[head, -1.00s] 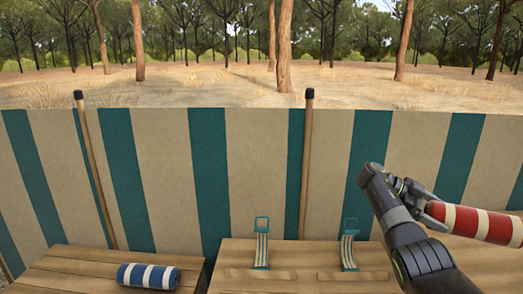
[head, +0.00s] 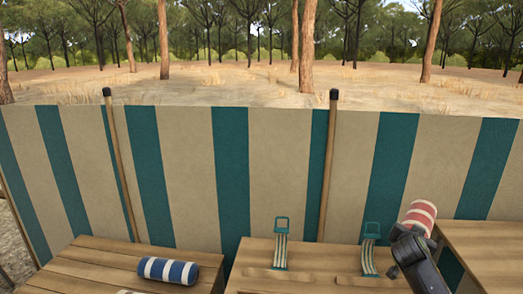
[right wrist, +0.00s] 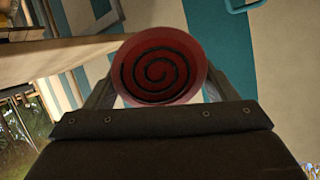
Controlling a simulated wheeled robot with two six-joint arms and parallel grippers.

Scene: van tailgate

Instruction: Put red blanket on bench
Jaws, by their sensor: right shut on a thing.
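The red blanket (head: 420,214) is a roll with red and white stripes, on the right of the head view, above the wooden surfaces. My right gripper (right wrist: 158,88) is shut on it. In the right wrist view the roll's red end (right wrist: 158,70) with a dark spiral faces the camera between the two fingers. In the head view my own forearm hides most of the gripper. Which surface is the bench I cannot tell for sure; a low planked wooden top (head: 310,270) lies below and left of the blanket. My left gripper is not in view.
Two striped straps with teal buckles (head: 281,245) (head: 370,250) lie on the low top. A blue-white roll (head: 168,270) lies on the left planked top (head: 95,262). A higher wooden top (head: 490,245) is at right. A striped windbreak (head: 280,170) with poles stands behind.

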